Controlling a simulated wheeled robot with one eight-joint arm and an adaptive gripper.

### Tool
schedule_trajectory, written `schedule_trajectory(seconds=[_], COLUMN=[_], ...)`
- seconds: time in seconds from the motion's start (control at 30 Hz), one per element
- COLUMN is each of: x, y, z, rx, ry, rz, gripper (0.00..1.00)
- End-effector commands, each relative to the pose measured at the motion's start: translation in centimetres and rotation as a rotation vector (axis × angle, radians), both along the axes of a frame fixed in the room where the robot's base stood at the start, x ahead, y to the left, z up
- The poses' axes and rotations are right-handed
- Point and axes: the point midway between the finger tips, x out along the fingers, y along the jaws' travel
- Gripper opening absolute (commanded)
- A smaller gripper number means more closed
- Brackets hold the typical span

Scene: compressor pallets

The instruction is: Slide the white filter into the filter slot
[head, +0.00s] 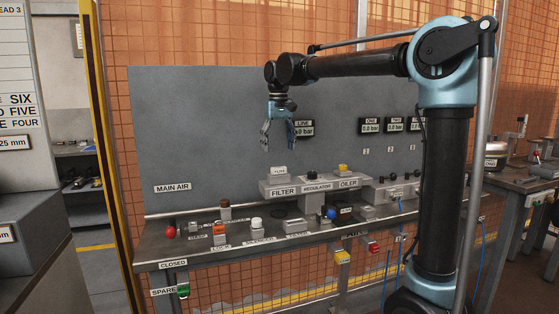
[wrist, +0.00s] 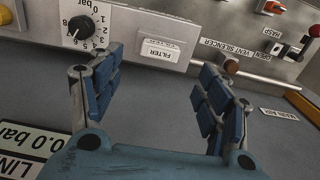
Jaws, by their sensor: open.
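The white filter (head: 279,170) is a small pale block with lettering, at the top of the grey housing (head: 268,186) labelled FILTER. I cannot tell how deep it sits in the slot. In the wrist view the white filter (wrist: 159,48) shows beyond and between my fingers. My gripper (head: 279,149) is open, pointing down above the filter housing. Its blue-padded fingers (wrist: 157,70) are spread wide with nothing between them, and they look clear of the filter.
Right of the filter stand the regulator with its black knob (head: 312,175) and the oiler with a yellow top (head: 343,168). The bench shelf in front holds a red ball knob (head: 171,232), a white-topped part (head: 257,223) and a blue knob (head: 330,212). A grey panel (head: 190,120) stands behind.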

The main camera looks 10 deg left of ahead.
Motion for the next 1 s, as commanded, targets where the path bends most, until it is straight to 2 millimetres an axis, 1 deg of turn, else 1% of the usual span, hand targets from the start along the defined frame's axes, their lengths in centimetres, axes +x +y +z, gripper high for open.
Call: schedule_trajectory(seconds=[0.03,0.1,0.2,0.3,0.47,0.77,0.87,0.97,1.0], x=[0.0,0.0,0.0,0.0,0.0,0.0,0.1,0.0,-0.1], y=[0.0,0.0,0.0,0.0,0.0,-0.2,-1.4,-4.1,-5.5], z=[0.9,2.0,3.1,3.8,4.2,4.2,3.9,3.2,2.8], rx=[0.000,0.000,0.000,0.000,0.000,0.000,0.002,0.007,0.010], ry=[0.000,0.000,0.000,0.000,0.000,0.000,-0.002,-0.008,-0.011], rz=[0.000,0.000,0.000,0.000,0.000,-0.001,-0.013,-0.038,-0.050], gripper=[0.70,0.70,0.70,0.70,0.70,0.70,0.70,0.70,0.70])
